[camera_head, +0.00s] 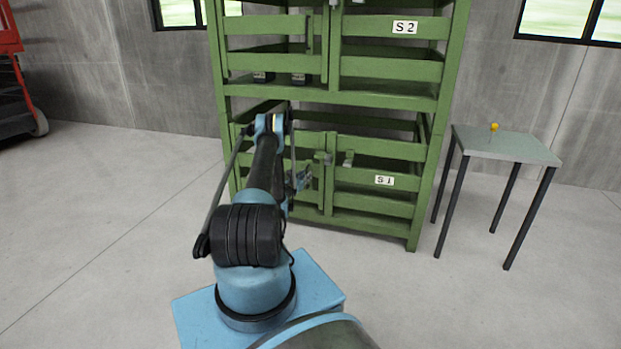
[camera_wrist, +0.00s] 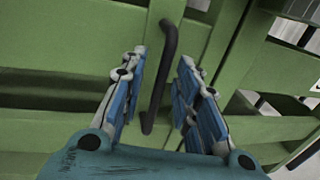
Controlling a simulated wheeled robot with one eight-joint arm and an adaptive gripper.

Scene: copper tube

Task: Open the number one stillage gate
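The number one stillage is the lower green crate, marked by a white S-1 label (camera_head: 384,180) on its front. Its slatted gate (camera_head: 372,207) stands shut in the front face, with small latch parts (camera_head: 348,158) near the middle post. My gripper (camera_head: 302,180) is in front of the left part of this face, partly hidden by my arm. In the wrist view, my gripper (camera_wrist: 160,58) is open, with a dark bar handle (camera_wrist: 157,88) showing between its two fingers. No finger visibly touches the handle; I cannot tell how deep it sits between them.
An upper green stillage with an S-2 label (camera_head: 404,27) is stacked on top. A small grey table (camera_head: 508,146) with a yellow ball (camera_head: 494,127) stands to the right. A red machine (camera_head: 12,75) is at far left. The floor in front is clear.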

